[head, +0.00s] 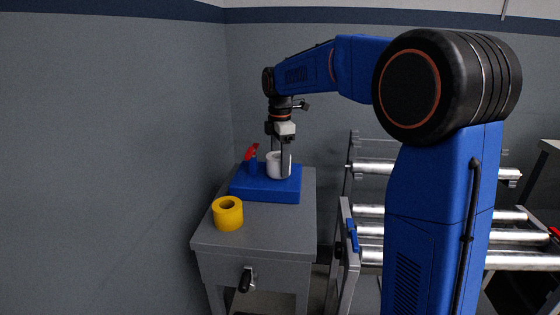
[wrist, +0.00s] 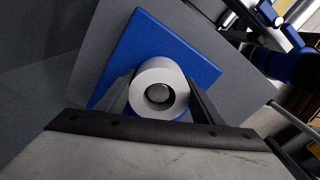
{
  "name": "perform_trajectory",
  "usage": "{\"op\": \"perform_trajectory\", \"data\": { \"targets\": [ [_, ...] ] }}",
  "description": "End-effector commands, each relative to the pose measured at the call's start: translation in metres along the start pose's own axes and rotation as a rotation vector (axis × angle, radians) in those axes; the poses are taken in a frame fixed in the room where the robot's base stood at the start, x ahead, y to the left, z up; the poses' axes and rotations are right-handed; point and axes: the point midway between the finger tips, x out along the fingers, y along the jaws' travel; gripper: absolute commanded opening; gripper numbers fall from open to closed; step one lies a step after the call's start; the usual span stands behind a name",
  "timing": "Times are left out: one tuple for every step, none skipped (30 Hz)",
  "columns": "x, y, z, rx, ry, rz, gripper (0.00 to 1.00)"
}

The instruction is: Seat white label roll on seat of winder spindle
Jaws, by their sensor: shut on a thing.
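The white label roll (head: 272,160) is between the fingers of my gripper (head: 285,172), which is shut on it. In the wrist view the roll (wrist: 141,88) is seen end-on between both fingers. A grey round spindle end (wrist: 158,93) shows inside its bore, so the roll appears to be around the winder spindle. The winder's blue base (head: 270,192) lies under the roll; it also shows in the wrist view (wrist: 125,62). The seat is hidden by the roll. I cannot tell whether the roll's underside touches it.
A blue post with a red top (head: 251,152) stands on the base left of the roll. A yellow roll (head: 228,214) lies on the grey bench (head: 265,234) in front. A roller conveyor (head: 370,232) stands to the right, and a grey wall (head: 120,150) to the left.

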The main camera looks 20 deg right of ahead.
Motion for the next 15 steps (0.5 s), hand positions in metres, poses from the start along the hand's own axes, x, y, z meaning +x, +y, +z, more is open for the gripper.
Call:
{"op": "perform_trajectory", "data": {
  "targets": [
    [0.0002, 0.0, 0.0, 0.0, 0.0, 0.0, 0.34],
    [0.0004, 0.0001, 0.0, 0.0, 0.0, 0.0, 0.34],
    [0.0004, 0.0001, 0.0, 0.0, 0.0, 0.001, 0.34],
    [0.0004, 0.0001, 0.0, 0.0, 0.0, 0.001, 0.34],
    [0.0003, 0.0001, 0.0, 0.0, 0.0, 0.001, 0.34],
    [0.0003, 0.0002, 0.0, 0.0, 0.0, 0.001, 0.34],
    [0.0003, 0.0002, 0.0, 0.0, 0.0, 0.001, 0.34],
    [0.0003, 0.0002, 0.0, 0.0, 0.0, 0.001, 0.34],
    [0.0003, 0.0002, 0.0, 0.0, 0.0, 0.001, 0.34],
    [0.0003, 0.0002, 0.0, 0.0, 0.0, 0.001, 0.34],
    [0.0003, 0.0002, 0.0, 0.0, 0.0, 0.001, 0.34],
    [0.0002, 0.0002, 0.0, 0.0, 0.0, 0.001, 0.34],
    [0.0002, 0.0002, 0.0, 0.0, 0.0, 0.001, 0.63],
    [0.0002, 0.0002, 0.0, 0.0, 0.0, 0.001, 0.7],
    [0.0002, 0.0002, 0.0, 0.0, 0.0, 0.001, 0.8]
  ]
}}
